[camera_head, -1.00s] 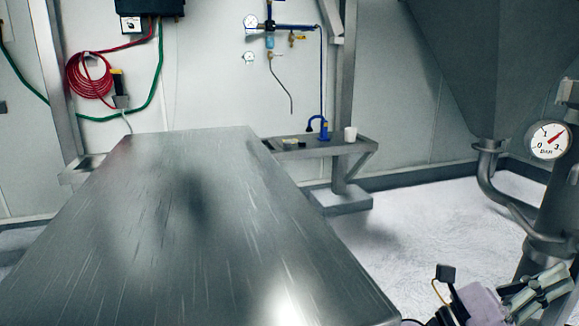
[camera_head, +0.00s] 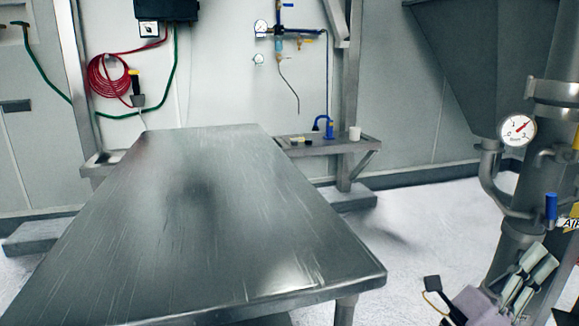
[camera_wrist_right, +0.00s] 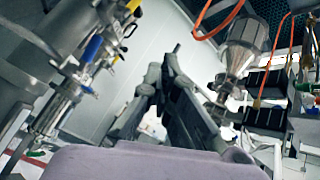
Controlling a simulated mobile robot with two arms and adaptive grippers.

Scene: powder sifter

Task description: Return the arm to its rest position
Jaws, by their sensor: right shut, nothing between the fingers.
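My right gripper (camera_head: 541,260) shows at the bottom right corner of the head view, in front of the steel pipework and clear of the table. Its two grey fingers lie close together with nothing between them. In the right wrist view the dark fingers of my right gripper (camera_wrist_right: 168,60) point up and converge, shut and empty. The lower part of the right arm is cut off by the frame edge. My left gripper is not in view.
A bare steel table (camera_head: 215,225) fills the middle. A pressure gauge (camera_head: 517,130) and a blue-handled valve (camera_head: 551,208) sit on pipework at the right. White floor (camera_head: 430,235) is clear between table and pipework.

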